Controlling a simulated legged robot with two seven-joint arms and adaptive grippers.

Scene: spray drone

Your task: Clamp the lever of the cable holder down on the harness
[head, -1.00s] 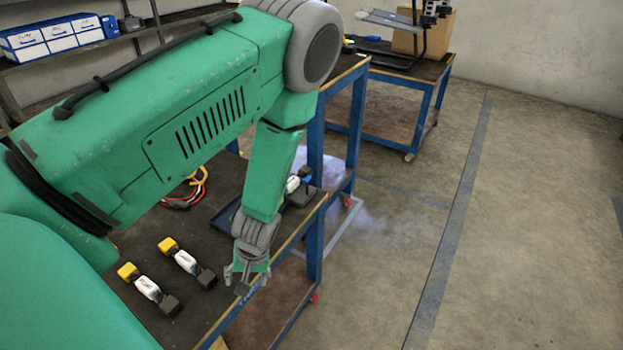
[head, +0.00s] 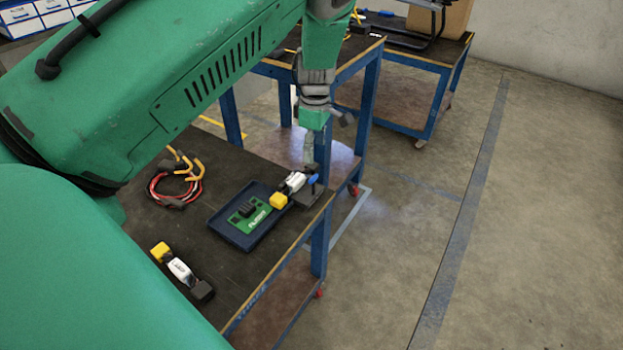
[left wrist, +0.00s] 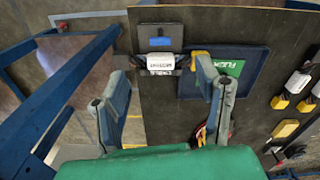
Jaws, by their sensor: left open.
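The cable holder (head: 309,197) is a dark block at the far right corner of the table, with a blue lever (head: 313,179). The holder (left wrist: 148,32) and blue lever (left wrist: 160,42) also show in the left wrist view. The harness, with a white label (head: 294,182) and a yellow connector (head: 278,201), lies at the holder; its label (left wrist: 160,63) shows beside the holder in the wrist view. I cannot tell how far the lever is tilted. My left gripper (head: 320,130) is open and empty above the holder; its spread fingers (left wrist: 160,98) show in the wrist view.
A dark blue tray (head: 226,232) with a green board (head: 246,220) is left of the holder. Red and yellow cables (head: 175,188) and another harness (head: 181,271) lie on the black table (head: 232,165). Other blue-framed tables stand behind; the floor at right is clear.

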